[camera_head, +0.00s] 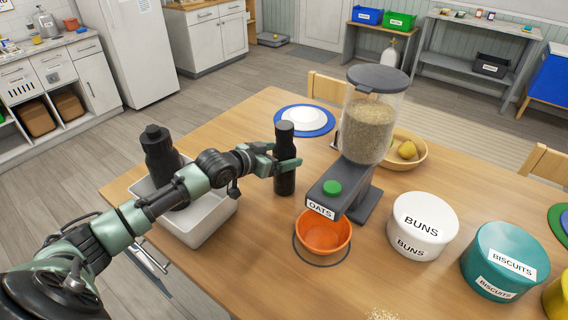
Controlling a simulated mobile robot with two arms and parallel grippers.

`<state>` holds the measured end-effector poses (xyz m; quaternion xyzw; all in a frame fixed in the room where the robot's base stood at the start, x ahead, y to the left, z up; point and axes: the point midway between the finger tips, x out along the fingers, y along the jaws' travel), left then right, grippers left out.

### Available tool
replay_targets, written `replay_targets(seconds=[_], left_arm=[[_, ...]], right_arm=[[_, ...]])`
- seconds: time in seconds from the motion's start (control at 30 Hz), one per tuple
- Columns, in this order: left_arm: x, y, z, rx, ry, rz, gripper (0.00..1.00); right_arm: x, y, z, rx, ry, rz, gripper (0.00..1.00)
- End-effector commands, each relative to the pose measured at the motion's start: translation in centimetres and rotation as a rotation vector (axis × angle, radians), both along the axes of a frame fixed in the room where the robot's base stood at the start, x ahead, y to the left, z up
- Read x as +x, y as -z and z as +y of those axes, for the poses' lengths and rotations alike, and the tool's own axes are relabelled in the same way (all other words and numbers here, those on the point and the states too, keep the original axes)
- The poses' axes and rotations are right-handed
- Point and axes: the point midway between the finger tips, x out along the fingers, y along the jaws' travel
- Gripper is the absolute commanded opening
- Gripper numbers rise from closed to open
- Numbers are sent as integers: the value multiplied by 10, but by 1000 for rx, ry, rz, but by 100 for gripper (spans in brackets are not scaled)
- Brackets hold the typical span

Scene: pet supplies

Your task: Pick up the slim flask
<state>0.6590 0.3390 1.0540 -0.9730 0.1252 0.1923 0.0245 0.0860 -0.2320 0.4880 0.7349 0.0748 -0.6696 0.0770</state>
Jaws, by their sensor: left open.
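A slim black flask (285,182) stands upright on the wooden table, left of the oats dispenser. My left gripper (283,160) is at the flask's upper half, with its green fingers open around or right beside it. I cannot tell whether they touch it. A wider black flask (160,152) stands in a white bin (208,229) at the table's left edge, partly hidden by my left arm. My right gripper is not in view.
The oats dispenser (369,125) stands close to the right of the slim flask, with an orange bowl (324,233) in front. A blue-rimmed plate (304,118) lies behind it. The buns canister (421,224) and biscuits canister (500,258) stand further right.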

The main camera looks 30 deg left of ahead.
Motion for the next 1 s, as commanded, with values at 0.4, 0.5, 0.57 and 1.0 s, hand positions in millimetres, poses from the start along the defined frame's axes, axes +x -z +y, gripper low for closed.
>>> replay_targets(seconds=[0.4, 0.5, 0.57, 1.0], left_arm=[[15, 8, -4, 1, -1, 0, 82], [15, 8, -4, 1, -1, 0, 54], [15, 8, -4, 2, -1, 1, 38], [15, 5, -4, 1, -1, -2, 0]], right_arm=[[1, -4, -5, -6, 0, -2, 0], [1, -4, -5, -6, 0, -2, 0], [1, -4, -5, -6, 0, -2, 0], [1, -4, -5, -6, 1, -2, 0]])
